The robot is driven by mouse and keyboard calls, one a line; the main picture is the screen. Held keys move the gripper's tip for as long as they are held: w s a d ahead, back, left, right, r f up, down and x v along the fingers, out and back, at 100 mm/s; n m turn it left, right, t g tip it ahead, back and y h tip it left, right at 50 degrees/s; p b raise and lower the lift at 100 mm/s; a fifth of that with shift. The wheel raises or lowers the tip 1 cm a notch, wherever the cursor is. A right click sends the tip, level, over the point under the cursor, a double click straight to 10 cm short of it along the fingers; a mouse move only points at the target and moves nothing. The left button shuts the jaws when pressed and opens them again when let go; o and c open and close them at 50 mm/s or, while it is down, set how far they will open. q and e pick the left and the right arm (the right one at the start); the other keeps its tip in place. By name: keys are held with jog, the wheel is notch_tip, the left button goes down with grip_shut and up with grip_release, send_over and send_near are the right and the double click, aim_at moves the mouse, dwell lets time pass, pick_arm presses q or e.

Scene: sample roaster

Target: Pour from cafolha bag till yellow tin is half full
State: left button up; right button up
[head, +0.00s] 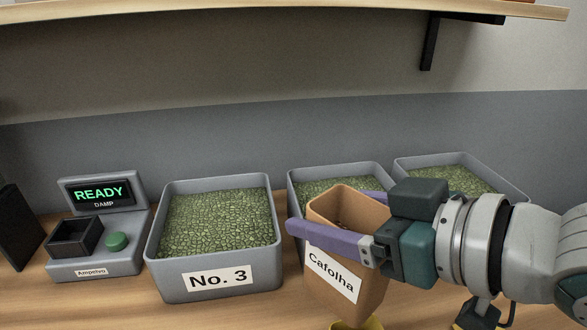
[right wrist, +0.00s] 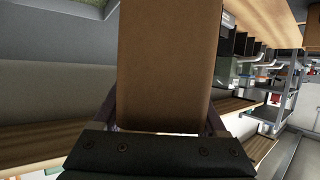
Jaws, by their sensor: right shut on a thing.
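The Cafolha bag (head: 333,274) is brown, open at the top, with a white label reading Cafolha. My right gripper (head: 335,216) is shut on it, one purple finger along its front and one behind. The bag looks slightly tilted. It also fills the middle of the right wrist view (right wrist: 168,65). The yellow tin (head: 358,324) shows only as a small yellow part below the bag at the bottom edge of the head view. The bag and the frame edge hide the rest, so its fill cannot be seen. My left gripper is not in view.
A grey bin labelled No. 3 (head: 157,270), full of green beans, stands left of the bag. Two similar bins (head: 296,200) stand behind the bag and arm. A meter reading READY, DAMP (head: 72,268) is at the left. A shelf (head: 250,16) runs overhead.

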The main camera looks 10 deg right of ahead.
jog(key=shift+r, duration=0.1)
notch_tip(320, 180, down, 4)
jog(key=t+y+b, duration=0.1)
jog(key=t+b, duration=0.1)
jog(key=b, duration=0.6)
jog(key=shift+y, duration=0.3)
jog(key=t+b, duration=0.1)
jog(key=b, duration=0.2)
jog(key=shift+t+y, duration=0.3)
jog(key=shift+d+r+t+y+b, duration=0.1)
jog(key=shift+r+t+y+b, duration=0.35)
jog(key=shift+b, duration=0.55)
jog(key=shift+f, duration=0.1)
jog(key=shift+s+t+b, duration=0.1)
jog(key=shift+t+b, duration=0.25)
jog(key=shift+b, duration=0.05)
